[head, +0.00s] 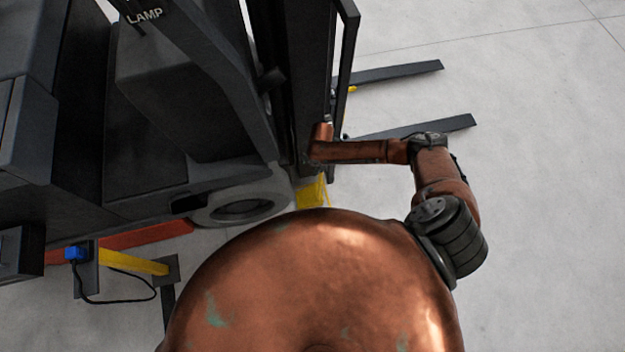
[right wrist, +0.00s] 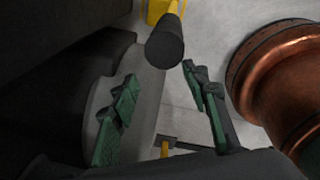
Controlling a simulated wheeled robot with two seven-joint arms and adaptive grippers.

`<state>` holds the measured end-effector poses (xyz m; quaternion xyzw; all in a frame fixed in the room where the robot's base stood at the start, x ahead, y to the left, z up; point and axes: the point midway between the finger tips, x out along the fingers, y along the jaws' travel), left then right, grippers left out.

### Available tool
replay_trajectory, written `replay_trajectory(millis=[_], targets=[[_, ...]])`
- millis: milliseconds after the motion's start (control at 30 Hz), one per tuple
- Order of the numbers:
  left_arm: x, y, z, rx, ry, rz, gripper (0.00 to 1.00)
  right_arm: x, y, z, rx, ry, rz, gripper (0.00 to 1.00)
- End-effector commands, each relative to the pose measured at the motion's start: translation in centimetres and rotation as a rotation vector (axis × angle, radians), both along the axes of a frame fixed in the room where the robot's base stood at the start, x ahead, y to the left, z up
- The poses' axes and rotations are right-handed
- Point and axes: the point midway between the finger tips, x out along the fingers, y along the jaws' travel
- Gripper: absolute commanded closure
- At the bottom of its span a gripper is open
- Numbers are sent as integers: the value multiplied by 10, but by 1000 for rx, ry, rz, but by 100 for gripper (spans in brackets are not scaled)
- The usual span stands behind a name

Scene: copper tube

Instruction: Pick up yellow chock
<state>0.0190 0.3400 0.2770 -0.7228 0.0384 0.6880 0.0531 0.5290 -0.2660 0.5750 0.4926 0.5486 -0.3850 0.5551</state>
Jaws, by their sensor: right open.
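The yellow chock (head: 312,193) lies on the floor beside the forklift's front wheel, partly hidden behind my copper body. My left gripper is out of view.
A dark forklift (head: 180,110) fills the left, with its wheel (head: 240,207) close by and two forks (head: 395,73) pointing right. A yellow bar (head: 135,262) with a blue plug and black cable stands lower left. The floor on the right is clear.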

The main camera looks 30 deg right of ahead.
Motion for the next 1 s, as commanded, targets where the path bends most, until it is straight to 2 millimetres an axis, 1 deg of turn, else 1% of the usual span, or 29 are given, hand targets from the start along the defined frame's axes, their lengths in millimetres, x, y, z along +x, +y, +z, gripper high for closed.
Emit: replay_trajectory(millis=[33, 100, 200, 300, 367, 667, 900, 1000], targets=[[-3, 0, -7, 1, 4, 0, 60, 2, -12, 6, -36, 17, 68, 58], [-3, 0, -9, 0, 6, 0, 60, -2, -23, 13, -70, 46, 144, 58], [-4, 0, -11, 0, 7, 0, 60, -4, -38, 22, -104, 74, 207, 58], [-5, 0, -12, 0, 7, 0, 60, -3, -48, 26, -121, 85, 234, 58], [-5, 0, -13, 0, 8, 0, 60, -3, -51, 24, -126, 90, 241, 58], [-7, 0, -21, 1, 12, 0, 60, -4, -52, -7, -126, 91, 243, 58], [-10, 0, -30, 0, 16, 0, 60, -6, -53, -42, -126, 92, 241, 58], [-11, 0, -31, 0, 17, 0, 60, -5, -53, -50, -126, 90, 240, 58]])
